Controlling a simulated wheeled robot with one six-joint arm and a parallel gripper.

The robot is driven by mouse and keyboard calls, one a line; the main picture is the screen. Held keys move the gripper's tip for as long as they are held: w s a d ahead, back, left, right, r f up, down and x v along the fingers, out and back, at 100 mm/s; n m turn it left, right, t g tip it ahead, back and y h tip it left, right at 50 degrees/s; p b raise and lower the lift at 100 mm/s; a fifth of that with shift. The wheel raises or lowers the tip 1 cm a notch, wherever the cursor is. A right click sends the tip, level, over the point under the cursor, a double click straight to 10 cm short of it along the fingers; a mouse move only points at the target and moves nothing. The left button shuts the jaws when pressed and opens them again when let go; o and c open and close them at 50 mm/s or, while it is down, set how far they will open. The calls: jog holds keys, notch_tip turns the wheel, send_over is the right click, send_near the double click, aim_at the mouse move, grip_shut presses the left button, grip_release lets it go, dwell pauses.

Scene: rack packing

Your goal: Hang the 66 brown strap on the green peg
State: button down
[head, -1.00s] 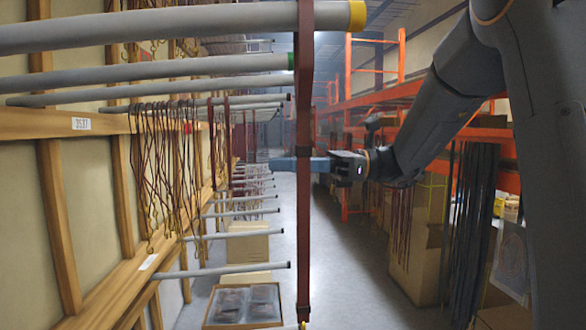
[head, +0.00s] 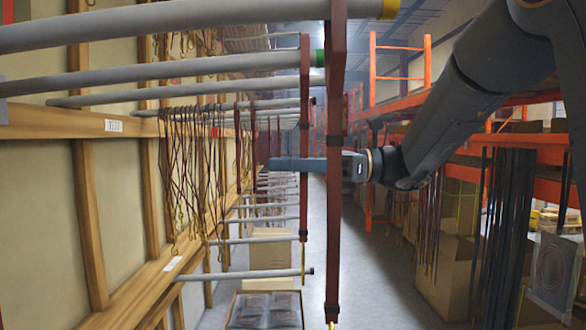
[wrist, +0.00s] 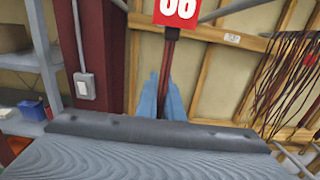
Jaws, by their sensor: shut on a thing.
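The brown strap with the red tag (wrist: 178,12), which reads 66 or 06, hangs down in my gripper (head: 274,164). My gripper is shut on this strap (head: 304,215); the blue fingertips flank it in the wrist view (wrist: 172,100). The green-tipped peg (head: 200,69) runs out from the left wall. The held strap crosses in front of it just inside the green tip, with its upper end above the peg. I cannot tell whether its loop is around the peg.
A yellow-tipped peg (head: 200,24) is nearer, crossed by another brown strap (head: 334,240) that partly hides my gripper. More pegs and hanging cords (head: 185,170) line the wall. Orange racking (head: 480,155) stands right.

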jog(key=shift+a+f+b, duration=0.3)
jog(key=shift+a+f, duration=0.85)
jog(key=shift+a, duration=0.3)
jog(key=shift+f, duration=0.1)
jog(key=c, duration=1.8)
grip_release()
